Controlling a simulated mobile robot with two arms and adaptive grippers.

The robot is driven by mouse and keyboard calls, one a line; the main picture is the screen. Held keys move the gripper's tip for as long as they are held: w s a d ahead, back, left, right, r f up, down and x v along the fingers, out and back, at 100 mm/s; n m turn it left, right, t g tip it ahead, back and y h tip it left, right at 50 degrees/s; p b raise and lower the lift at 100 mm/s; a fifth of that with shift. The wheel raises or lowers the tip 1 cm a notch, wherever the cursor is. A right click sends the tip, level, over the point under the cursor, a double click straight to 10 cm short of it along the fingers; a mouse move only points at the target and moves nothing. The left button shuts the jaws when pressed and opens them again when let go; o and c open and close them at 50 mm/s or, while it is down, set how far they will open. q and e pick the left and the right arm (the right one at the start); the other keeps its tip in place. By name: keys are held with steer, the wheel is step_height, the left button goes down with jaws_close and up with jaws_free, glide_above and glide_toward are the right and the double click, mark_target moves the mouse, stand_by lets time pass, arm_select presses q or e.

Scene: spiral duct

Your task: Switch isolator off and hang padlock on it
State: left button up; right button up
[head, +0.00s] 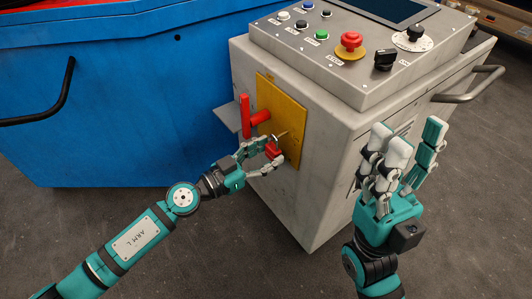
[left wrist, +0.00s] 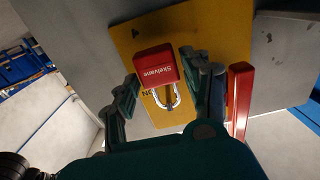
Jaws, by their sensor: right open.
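The isolator has a yellow plate (head: 291,96) on the side of the grey cabinet, with a red handle (head: 245,116) standing upright at its left. In the left wrist view the handle (left wrist: 238,100) is at the right. A red padlock (head: 273,150) with a metal shackle is in front of the plate's lower part; in the left wrist view the padlock (left wrist: 156,65) is between the fingers. My left gripper (head: 265,155) is shut on it. Whether the shackle passes through anything is unclear. My right gripper (head: 405,140) is open and empty, right of the plate.
A control panel (head: 335,60) with buttons, a red emergency stop (head: 350,45) and black knobs tops the cabinet. A metal handle bar (head: 470,88) sticks out at its right. A blue bin (head: 120,110) stands close at the left. The floor in front is clear.

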arm_select(q)
steer(key=shift+o, duration=1.4)
steer(key=shift+a, duration=0.15)
steer(key=v, duration=1.1)
steer(key=shift+s+a, duration=0.25)
steer(key=shift+s, duration=0.1)
